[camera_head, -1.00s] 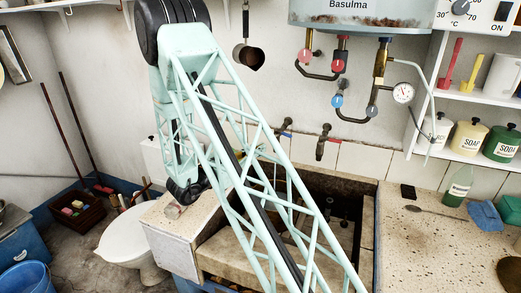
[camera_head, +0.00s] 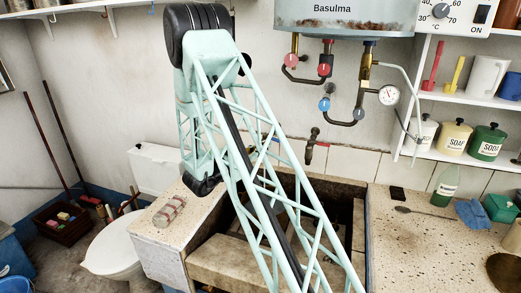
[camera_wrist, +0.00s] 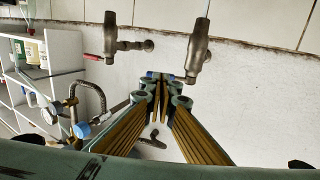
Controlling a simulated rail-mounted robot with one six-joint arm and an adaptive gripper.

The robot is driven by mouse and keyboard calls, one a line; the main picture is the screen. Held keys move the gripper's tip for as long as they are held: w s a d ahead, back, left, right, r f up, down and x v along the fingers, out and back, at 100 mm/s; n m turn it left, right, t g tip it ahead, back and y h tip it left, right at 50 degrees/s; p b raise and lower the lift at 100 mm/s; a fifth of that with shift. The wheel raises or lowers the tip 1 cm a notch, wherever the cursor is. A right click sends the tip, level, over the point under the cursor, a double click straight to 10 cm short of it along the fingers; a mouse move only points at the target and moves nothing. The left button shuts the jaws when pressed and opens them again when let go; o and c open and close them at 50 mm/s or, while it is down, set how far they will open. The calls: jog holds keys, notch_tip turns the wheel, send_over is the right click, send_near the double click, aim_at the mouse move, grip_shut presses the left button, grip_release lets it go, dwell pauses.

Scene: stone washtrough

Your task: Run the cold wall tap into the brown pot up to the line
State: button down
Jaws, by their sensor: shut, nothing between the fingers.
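My gripper (camera_wrist: 158,82) is shut and empty in the wrist view, its fingers together near the wall. That view is upside down. The hot tap (camera_wrist: 110,38), with a red handle, is to the left. In the head view the red tap (camera_head: 312,146) shows above the trough; the cold tap and my gripper are mostly hidden by my arm. A dark brown round thing (camera_head: 505,272) is cut off at the lower right; I cannot tell if it is the pot.
The stone trough (camera_head: 215,262) lies below the taps, partly behind my arm. Heater pipes with red and blue valves (camera_head: 324,103) hang above.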

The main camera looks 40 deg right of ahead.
jog(key=shift+w+d, duration=0.2)
jog(key=shift+d, duration=1)
jog(key=shift+a+t+b, duration=0.1)
jog(key=shift+t+b, duration=0.2)
